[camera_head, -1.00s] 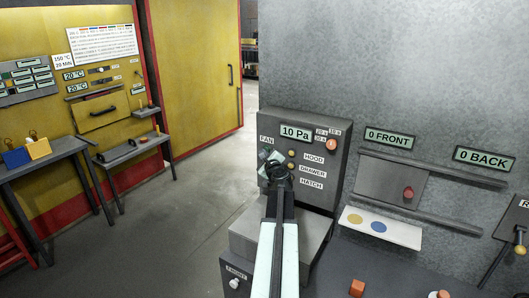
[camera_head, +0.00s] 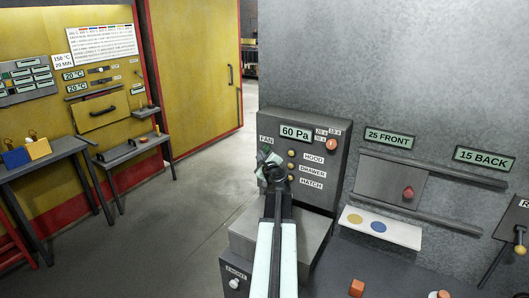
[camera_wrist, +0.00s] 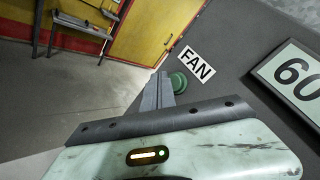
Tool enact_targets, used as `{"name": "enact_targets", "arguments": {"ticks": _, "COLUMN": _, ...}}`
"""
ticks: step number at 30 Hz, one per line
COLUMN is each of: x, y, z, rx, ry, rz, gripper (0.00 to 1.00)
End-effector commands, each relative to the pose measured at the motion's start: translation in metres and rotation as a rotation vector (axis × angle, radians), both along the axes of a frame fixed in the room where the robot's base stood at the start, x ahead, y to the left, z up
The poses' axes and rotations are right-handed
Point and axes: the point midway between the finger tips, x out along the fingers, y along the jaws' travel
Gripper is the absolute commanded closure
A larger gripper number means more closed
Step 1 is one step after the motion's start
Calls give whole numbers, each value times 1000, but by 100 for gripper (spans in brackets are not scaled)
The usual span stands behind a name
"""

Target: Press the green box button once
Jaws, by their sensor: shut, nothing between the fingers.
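A round green button (camera_wrist: 179,82) shows in the wrist view on the dark control box, just below the FAN label (camera_wrist: 196,65). My gripper (camera_wrist: 162,80) is shut and empty. Its fingertips appear just left of the green button and overlap its edge; I cannot tell whether they touch it. In the head view my gripper (camera_head: 266,158) is at the left side of the control box (camera_head: 328,185), under the FAN label, and hides the green button. The box display (camera_head: 296,134) reads 60 Pa.
Yellowish buttons (camera_head: 292,153) sit beside the HOOD, DRAWER and HATCH labels. An orange knob (camera_head: 331,145) is at the box's upper right. Wall displays read 25 FRONT (camera_head: 389,138) and 15 BACK (camera_head: 483,159). The floor (camera_head: 215,170) left of the box is clear.

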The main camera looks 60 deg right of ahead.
Motion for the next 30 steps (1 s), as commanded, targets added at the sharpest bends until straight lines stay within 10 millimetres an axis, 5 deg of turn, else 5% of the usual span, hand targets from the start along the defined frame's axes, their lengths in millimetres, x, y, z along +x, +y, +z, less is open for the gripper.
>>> {"name": "enact_targets", "arguments": {"ticks": 18, "x": 0, "y": 50, "z": 0, "rx": 0, "ry": 0, "rz": 1, "gripper": 100}}
{"name": "enact_targets", "arguments": {"ticks": 30, "x": 1, "y": 50, "z": 0, "rx": 0, "ry": 0, "rz": 0, "gripper": 100}}
